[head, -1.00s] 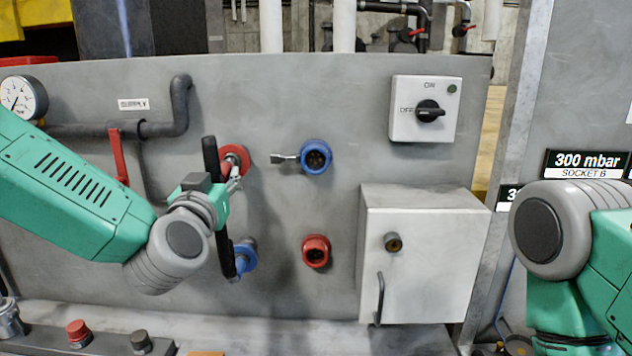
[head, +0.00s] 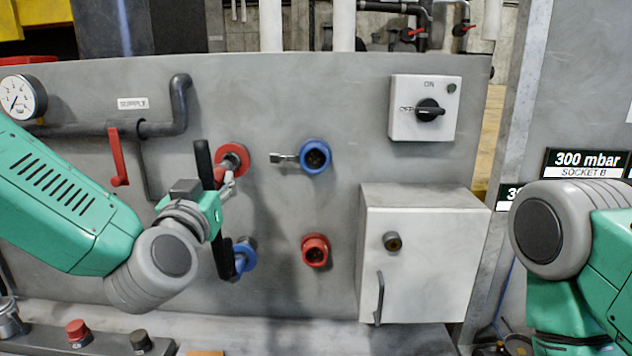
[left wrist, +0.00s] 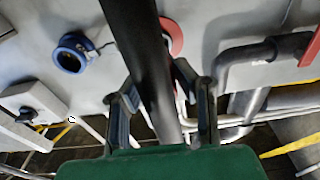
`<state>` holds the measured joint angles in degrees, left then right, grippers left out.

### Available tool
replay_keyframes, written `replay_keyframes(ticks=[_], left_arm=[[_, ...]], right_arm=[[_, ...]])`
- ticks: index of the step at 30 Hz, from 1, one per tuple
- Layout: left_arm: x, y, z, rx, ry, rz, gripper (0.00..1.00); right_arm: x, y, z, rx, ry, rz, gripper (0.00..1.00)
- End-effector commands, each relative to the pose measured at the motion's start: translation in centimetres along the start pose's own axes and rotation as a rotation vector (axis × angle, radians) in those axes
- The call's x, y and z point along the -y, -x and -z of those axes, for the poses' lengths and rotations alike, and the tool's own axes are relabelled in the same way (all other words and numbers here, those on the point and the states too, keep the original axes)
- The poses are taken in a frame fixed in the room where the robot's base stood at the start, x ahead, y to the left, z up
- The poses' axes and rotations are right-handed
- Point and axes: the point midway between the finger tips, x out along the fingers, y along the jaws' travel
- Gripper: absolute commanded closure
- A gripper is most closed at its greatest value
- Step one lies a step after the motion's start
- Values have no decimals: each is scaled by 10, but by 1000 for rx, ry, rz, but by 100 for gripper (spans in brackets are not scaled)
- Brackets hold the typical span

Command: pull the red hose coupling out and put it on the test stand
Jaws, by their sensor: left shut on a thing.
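My left gripper (head: 224,188) is in front of the grey panel, beside the upper left red ring (head: 234,158). In the left wrist view its two fingers (left wrist: 157,100) are shut on a long black hose piece (left wrist: 145,60), which also shows in the head view (head: 203,163). The hose piece stands nearly upright, slightly tilted, in front of the panel. The red ring (left wrist: 173,38) shows behind it in the wrist view. The held piece hides much of the coupling, so I cannot tell whether it is still seated. My right gripper is out of view. No test stand is clearly identifiable.
A blue socket with a lever (head: 315,156), a red socket (head: 315,250) and a lower blue fitting (head: 244,256) are on the panel. A white box (head: 424,255) juts out at right. A red-handled valve (head: 118,158) is at left. A 300 mbar sign (head: 587,161) is far right.

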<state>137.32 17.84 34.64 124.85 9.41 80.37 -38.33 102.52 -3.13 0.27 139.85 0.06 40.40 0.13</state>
Motion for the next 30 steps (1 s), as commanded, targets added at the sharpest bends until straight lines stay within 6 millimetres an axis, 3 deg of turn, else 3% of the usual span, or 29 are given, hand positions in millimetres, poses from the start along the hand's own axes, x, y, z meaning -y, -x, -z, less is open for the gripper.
replay_keyframes(ticks=[18, 30], left_arm=[[0, 25, 3, -1, 0, -1, 100], [0, 29, 3, -1, 0, 0, 100]], right_arm=[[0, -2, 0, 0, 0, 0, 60], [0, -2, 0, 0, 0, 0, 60]])
